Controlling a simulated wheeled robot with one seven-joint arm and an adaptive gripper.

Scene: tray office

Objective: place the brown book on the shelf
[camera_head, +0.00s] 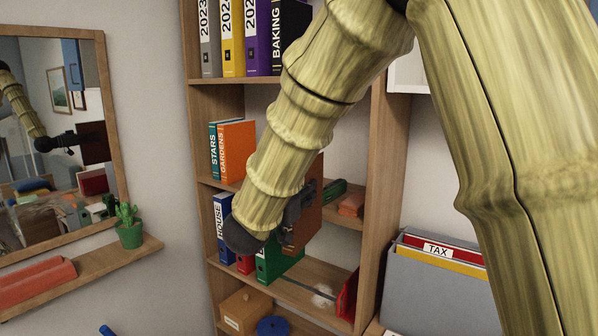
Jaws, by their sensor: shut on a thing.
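The brown book (311,200) is held upright in my gripper (292,212), in front of the shelf unit's middle levels. My gripper is shut on the book; my arm hides part of both, and the fingertips are hard to make out. The wooden shelf unit (393,165) stands behind the arm, with several levels. I cannot tell whether the book touches a shelf board.
Orange GARDENS book (237,147) and STARS book (214,150) stand on one level, with a pinkish block (351,205) at right. Below are a HOUSE book (222,215), green book (277,262) and red holder (348,297). A grey file box (437,290) stands right.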

